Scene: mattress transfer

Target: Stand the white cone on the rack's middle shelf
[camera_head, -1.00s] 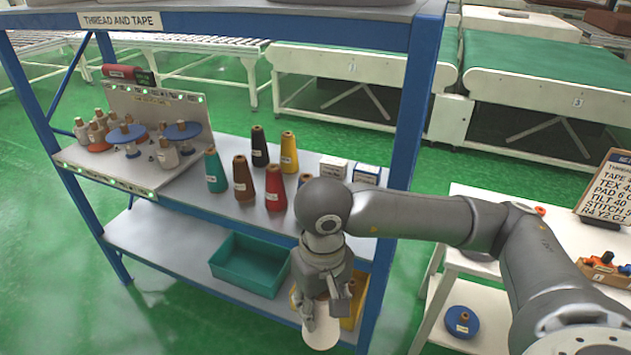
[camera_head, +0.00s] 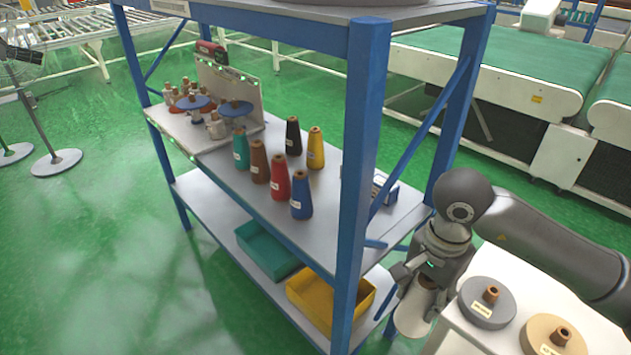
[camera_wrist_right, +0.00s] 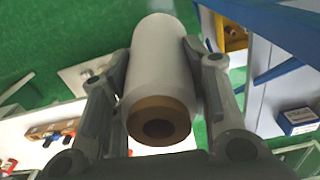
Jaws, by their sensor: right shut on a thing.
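My right gripper (camera_head: 425,283) is shut on the white cone (camera_head: 412,316), outside the rack's right end and beside the white table. In the right wrist view the cone (camera_wrist_right: 163,70) lies between both fingers, its brown core end toward the camera. The rack (camera_head: 355,150) is blue with grey shelves. Its middle shelf (camera_head: 235,180) carries teal, brown, red, blue, black and yellow cones (camera_head: 315,150), all upright. Small boxes (camera_head: 385,190) stand at that shelf's right end, partly behind the front post. My left gripper is not in view.
A thread stand (camera_head: 232,85) with spools fills the shelf's left end. Teal (camera_head: 268,250) and yellow bins (camera_head: 330,300) sit on the lower shelf. The white table (camera_head: 465,340) holds grey (camera_head: 489,310) and tan spools (camera_head: 556,343). Blue post and diagonal brace stand between gripper and shelf.

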